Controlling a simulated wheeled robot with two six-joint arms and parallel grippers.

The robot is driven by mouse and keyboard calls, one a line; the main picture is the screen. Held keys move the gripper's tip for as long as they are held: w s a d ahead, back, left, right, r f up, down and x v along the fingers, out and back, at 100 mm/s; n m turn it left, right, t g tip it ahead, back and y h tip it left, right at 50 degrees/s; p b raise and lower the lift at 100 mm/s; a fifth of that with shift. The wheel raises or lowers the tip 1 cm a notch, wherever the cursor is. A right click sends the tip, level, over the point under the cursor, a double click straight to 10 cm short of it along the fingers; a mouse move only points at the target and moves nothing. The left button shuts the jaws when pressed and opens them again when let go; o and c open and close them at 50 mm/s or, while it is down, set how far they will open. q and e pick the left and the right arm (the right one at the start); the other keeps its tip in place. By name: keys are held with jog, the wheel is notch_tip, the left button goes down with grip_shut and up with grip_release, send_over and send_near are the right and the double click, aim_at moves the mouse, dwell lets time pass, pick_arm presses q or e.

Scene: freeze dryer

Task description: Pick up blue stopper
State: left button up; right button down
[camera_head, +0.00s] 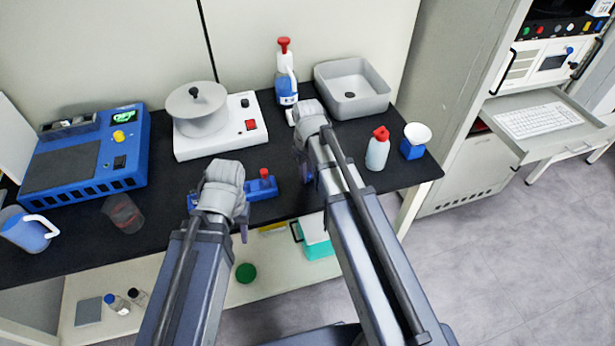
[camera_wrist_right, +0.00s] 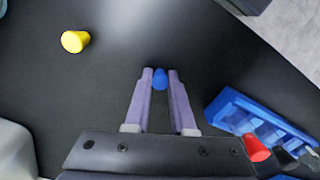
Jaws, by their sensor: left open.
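The blue stopper (camera_wrist_right: 160,79) is small and round-topped. In the right wrist view it sits between the fingertips of my right gripper (camera_wrist_right: 160,72), filling most of the gap. I cannot tell whether the fingers press on it or just stand around it. In the head view my right gripper (camera_head: 303,168) points down over the black bench, and the blue stopper is not visible there. My left gripper (camera_head: 243,228) is open, near the bench's front edge, left of the right arm.
A blue rack (camera_wrist_right: 230,110) and a red stopper (camera_wrist_right: 256,147) are right of my right gripper. A yellow stopper (camera_wrist_right: 75,41) lies to its left. A white hotplate (camera_head: 220,138), a grey basin (camera_head: 352,85) and a red-capped bottle (camera_head: 377,152) stand on the black bench (camera_head: 170,175).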

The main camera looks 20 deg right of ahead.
aim_at(308, 174)
jog(key=shift+r, duration=0.15)
dwell(0.6)
notch_tip(308, 174, up, 10)
jog(key=p, duration=1)
